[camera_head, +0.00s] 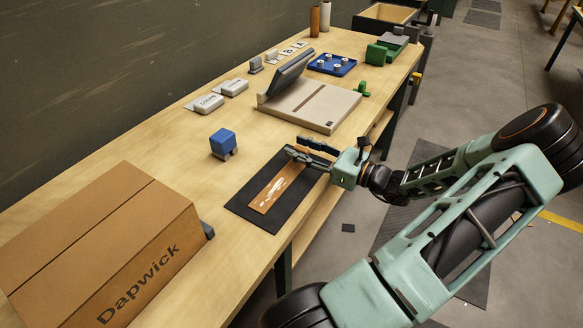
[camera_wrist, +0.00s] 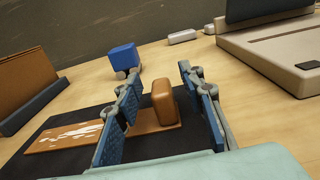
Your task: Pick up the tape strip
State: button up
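A flat brown strip (camera_head: 266,200) with white marks, which appears to be the tape strip, lies on a black mat (camera_head: 240,204) on the wooden bench. It also shows in the wrist view (camera_wrist: 48,142). An upright brown block (camera_wrist: 163,102) stands at its near end in the wrist view; I cannot tell if they are joined. My gripper (camera_head: 306,153) is low over the far end of the mat in the head view. In the wrist view, my gripper (camera_wrist: 160,98) is open, its blue-padded fingers on either side of the block with gaps visible.
A large cardboard box (camera_head: 110,240) fills the bench's near left. A beige device (camera_head: 312,105) with a tilted screen stands past my gripper. A blue tray (camera_head: 332,65) and green objects (camera_head: 385,50) are farther back.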

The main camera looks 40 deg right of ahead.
grip_shut()
